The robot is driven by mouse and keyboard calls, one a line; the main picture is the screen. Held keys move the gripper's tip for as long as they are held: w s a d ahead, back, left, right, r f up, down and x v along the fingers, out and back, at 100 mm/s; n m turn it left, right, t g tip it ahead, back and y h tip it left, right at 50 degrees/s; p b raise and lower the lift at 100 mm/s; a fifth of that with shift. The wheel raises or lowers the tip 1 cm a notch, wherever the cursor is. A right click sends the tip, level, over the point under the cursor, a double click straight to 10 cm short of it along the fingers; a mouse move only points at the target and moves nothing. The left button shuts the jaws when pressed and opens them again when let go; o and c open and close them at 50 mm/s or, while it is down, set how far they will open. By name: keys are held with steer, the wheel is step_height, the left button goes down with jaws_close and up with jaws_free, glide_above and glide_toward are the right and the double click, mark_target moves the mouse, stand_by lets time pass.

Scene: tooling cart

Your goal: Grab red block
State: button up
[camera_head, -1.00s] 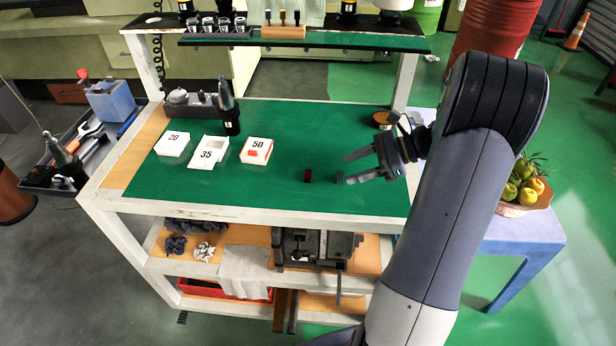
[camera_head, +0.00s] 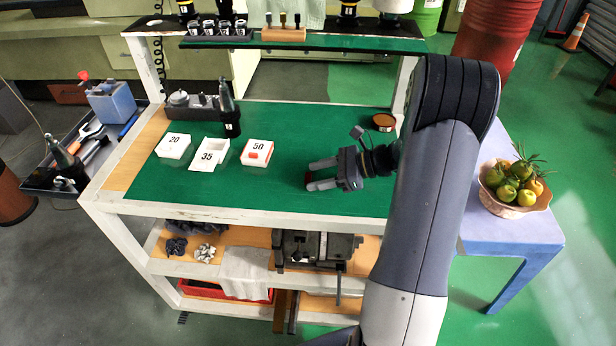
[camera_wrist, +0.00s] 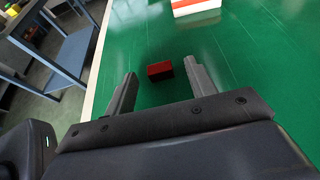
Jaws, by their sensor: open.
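A small dark red block (camera_wrist: 160,71) lies on the green mat of the cart top. In the wrist view it sits between the tips of my open gripper (camera_wrist: 160,78), nearer the right finger, with green showing on both sides. In the head view my gripper (camera_head: 308,177) is low over the mat, fingers pointing left, and the block (camera_head: 309,177) is mostly hidden by the fingers. The gripper holds nothing.
A round brown dish (camera_head: 383,122) is at the back right. The mat's middle is clear.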

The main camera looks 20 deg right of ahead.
steer(key=shift+a+f, duration=0.1)
steer(key=shift+a, duration=0.1)
steer(key=c, duration=1.1)
